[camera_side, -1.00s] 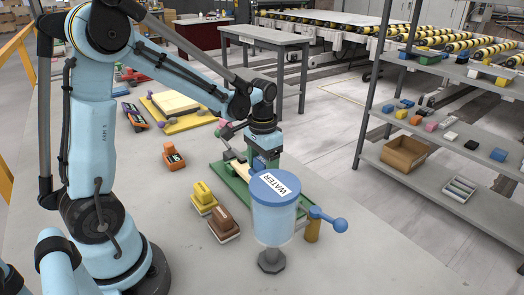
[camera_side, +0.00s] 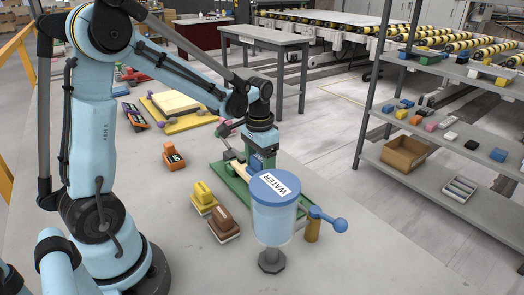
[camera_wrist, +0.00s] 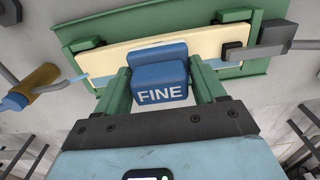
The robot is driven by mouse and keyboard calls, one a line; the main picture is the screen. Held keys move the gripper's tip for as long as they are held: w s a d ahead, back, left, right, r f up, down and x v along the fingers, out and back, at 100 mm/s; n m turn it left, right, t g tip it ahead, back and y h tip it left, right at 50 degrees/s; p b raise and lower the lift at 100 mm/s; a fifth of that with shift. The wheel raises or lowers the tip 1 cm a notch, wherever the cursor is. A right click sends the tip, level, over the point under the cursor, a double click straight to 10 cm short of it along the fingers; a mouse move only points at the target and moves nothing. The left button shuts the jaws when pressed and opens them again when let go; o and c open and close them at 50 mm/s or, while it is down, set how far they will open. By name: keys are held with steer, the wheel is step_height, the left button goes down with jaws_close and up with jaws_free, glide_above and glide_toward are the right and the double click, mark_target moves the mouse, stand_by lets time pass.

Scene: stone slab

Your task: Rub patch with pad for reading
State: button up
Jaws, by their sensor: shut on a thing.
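My gripper (camera_side: 263,152) is shut on a blue pad marked FINE (camera_wrist: 160,80), one green finger on each side of it. In the wrist view the pad overlies the pale cream slab (camera_wrist: 110,62), which sits in a green holder (camera_wrist: 75,35) with dark clamp pads. Whether the pad touches the slab is hard to tell. In the side view the slab (camera_side: 236,168) and the holder (camera_side: 232,186) are partly hidden by my gripper and the water tank. No distinct patch can be made out on the slab.
A WATER tank (camera_side: 274,215) with a blue-handled tap (camera_side: 328,219) stands in front. A yellow block (camera_side: 203,198) and a brown block (camera_side: 223,224) lie left of the holder. A small orange device (camera_side: 173,157) and a yellow board (camera_side: 180,124) lie farther back.

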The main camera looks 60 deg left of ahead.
steer(key=shift+a+f, duration=0.15)
steer(key=shift+a, duration=1.7)
steer(key=shift+d, duration=3.7)
steer(key=shift+a, duration=1.85)
steer(key=shift+a+f, duration=0.1)
steer(key=shift+a, duration=1.8)
steer(key=shift+d, duration=3.8)
